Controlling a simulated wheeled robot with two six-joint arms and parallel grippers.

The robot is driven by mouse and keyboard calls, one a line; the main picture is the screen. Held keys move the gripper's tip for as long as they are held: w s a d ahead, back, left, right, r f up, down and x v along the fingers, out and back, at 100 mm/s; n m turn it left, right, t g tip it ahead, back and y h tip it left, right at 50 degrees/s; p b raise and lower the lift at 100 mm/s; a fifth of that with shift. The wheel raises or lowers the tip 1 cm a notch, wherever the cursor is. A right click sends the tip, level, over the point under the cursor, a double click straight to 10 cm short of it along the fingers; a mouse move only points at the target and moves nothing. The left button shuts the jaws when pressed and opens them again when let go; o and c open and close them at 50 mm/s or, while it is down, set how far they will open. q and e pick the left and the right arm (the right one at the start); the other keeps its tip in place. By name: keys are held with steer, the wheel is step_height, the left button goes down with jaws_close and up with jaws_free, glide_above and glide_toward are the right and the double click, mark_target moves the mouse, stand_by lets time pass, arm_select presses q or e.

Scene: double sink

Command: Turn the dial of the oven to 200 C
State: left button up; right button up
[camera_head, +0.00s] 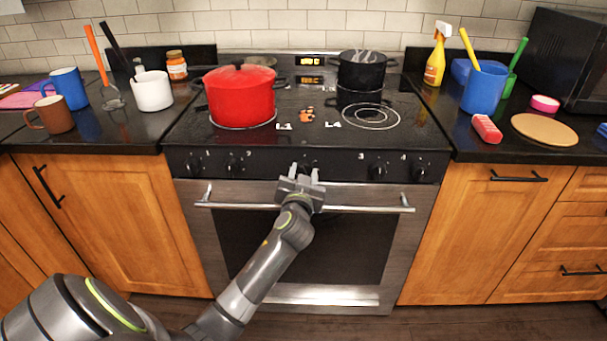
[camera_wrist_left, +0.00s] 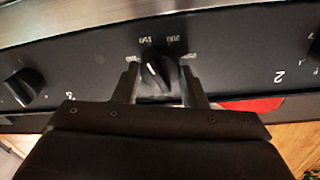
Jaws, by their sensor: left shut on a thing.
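The oven (camera_head: 302,235) stands in the middle of the head view, with a black control panel (camera_head: 260,165) above its door handle. The oven dial (camera_wrist_left: 157,68) is black and sits mid-panel in the left wrist view, with numbers around it that look like 150 and 200 at the top. Its ridge leans slightly left of upright there; the exact setting is hard to read. My left gripper (camera_head: 304,172) reaches the panel in the head view. Its two fingers (camera_wrist_left: 162,92) are shut on the dial, one on each side. In the head view the gripper largely hides the dial. My right gripper is not in view.
Burner knobs (camera_head: 376,170) flank the dial on both sides. The door handle bar (camera_head: 365,208) runs just below the gripper. A red pot (camera_head: 241,98) and a black pot (camera_head: 362,72) stand on the cooktop. Counters on both sides hold mugs, utensils and bottles.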

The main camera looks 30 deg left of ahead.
arm_select(q)
steer(key=shift+m, duration=0.3)
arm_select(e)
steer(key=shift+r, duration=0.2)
arm_select(q)
steer(key=shift+r+m+p, duration=0.1)
steer(key=shift+m+p, duration=0.5)
steer(key=shift+o, duration=0.2)
steer(key=m+p, duration=0.2)
steer(key=m, duration=0.1)
steer(key=m+p, duration=0.1)
steer(key=m, duration=0.2)
steer(key=shift+d+g+p, duration=0.1)
steer(key=shift+g+p, duration=0.2)
steer(key=shift+p, duration=0.1)
steer(key=shift+m+p, duration=0.35)
steer(key=shift+m, duration=0.45)
steer(key=shift+c, duration=0.2)
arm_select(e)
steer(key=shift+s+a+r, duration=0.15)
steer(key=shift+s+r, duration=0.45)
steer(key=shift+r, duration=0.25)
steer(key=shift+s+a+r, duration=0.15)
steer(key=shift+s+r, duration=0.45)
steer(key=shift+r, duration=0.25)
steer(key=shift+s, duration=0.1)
arm_select(q)
steer(key=o, duration=1)
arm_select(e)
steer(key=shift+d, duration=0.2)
